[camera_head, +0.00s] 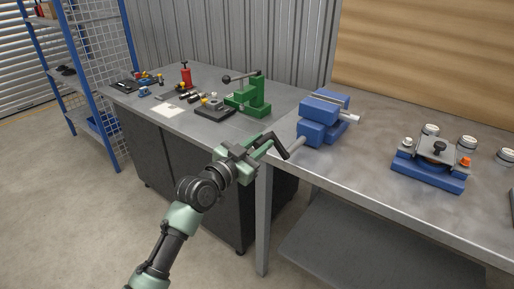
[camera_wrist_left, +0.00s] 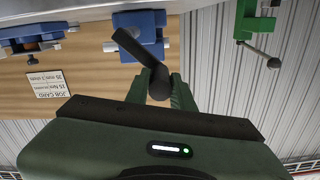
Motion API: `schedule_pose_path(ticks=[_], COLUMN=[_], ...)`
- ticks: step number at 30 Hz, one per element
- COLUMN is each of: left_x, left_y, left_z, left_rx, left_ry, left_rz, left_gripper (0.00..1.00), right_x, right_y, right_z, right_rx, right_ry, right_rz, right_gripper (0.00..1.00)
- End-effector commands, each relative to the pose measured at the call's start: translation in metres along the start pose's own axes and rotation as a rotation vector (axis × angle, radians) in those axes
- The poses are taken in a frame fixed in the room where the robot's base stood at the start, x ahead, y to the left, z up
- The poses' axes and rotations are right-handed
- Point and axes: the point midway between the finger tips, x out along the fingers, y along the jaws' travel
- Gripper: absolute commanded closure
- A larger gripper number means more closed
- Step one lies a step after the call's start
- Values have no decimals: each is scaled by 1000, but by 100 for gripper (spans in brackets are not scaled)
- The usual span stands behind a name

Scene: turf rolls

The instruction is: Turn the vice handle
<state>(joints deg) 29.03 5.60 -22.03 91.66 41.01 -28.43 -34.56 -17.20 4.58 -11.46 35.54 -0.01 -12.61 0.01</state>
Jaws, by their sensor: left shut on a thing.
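A blue vice (camera_head: 318,130) stands at the front left of the right-hand table. Its black crank handle (camera_head: 280,148) sticks out over the table's front edge. My left gripper (camera_head: 265,143) is shut on the outer end of this handle. In the left wrist view, the dark handle (camera_wrist_left: 134,46) runs from the blue vice (camera_wrist_left: 150,24) to its grip between my left gripper's fingers (camera_wrist_left: 166,92). My gripper body hides part of the view below the fingers. My right gripper is not in view.
A green press (camera_head: 250,96) stands on the left bench, with a red bottle-like object (camera_head: 186,75) and small parts beyond it. A blue fixture (camera_head: 428,178) and several metal cylinders are on the right-hand table (camera_head: 365,165). A blue shelf rack (camera_head: 70,80) stands far left.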

Motion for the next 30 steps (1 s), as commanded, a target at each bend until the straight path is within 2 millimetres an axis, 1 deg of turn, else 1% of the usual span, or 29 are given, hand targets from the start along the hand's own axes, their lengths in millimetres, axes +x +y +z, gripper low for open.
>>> schedule_pose_path(ticks=[6, 12, 22, 30], left_x=[0, 0, 0, 0], left_y=[7, 15, 33, 52], left_z=[-13, -21, -30, -31], left_rx=[214, 402, 711, 963], left_ry=[1, 1, 2, 3], left_rz=[1, 2, 3, 4], left_gripper=[100, 100, 100, 100], right_x=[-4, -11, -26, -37], right_y=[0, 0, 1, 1], right_z=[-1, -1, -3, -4], right_rx=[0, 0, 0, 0], right_ry=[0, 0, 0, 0], right_rz=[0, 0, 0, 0], right_gripper=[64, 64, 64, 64])
